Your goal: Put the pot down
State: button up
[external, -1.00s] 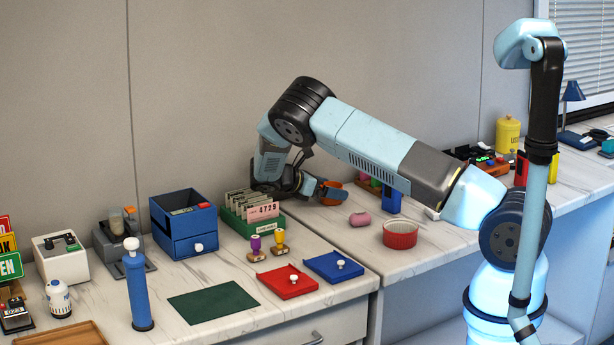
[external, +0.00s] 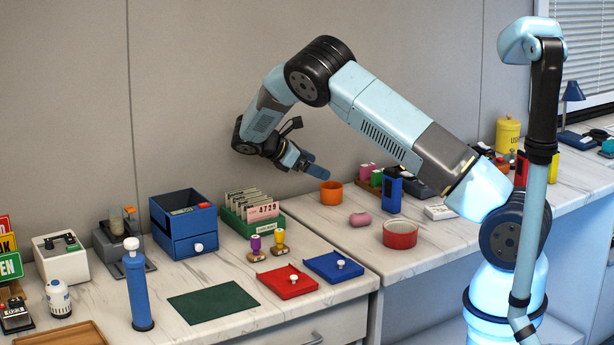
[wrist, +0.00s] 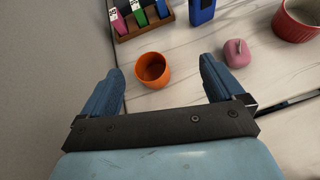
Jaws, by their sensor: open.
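An orange pot (external: 331,193) stands upright on the marble counter near the back wall. It is a small open cup shape, and its empty-looking inside shows in the wrist view (wrist: 153,70). My gripper (external: 317,170) is above and to the left of the pot in the external view, apart from it. In the wrist view its two blue fingers (wrist: 160,80) are spread wide with nothing between them, and the pot shows beyond them on the counter.
A pink lump-shaped object (external: 360,219) and a red ribbed bowl (external: 400,235) sit in front of the pot. A blue upright box (external: 392,187) and a rack of coloured pieces (wrist: 143,20) stand to its right. A green card file (external: 252,224) is to the left.

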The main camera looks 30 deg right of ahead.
jog(key=s+d+r+m+t+y, duration=0.3)
jog(key=s+r+m+y, duration=0.55)
jog(key=s+r, duration=1.4)
jog(key=s+a+r+m+t+y, duration=0.1)
jog(key=s+r+m+t, duration=0.1)
jog(key=s, duration=1.1)
jog(key=s+a+r+m+t+y, duration=0.2)
jog(key=s+r+m, duration=0.2)
jog(key=s, duration=1)
jog(key=shift+s+a+m, duration=0.25)
jog(key=shift+a+m, duration=0.05)
jog(key=shift+m, duration=0.15)
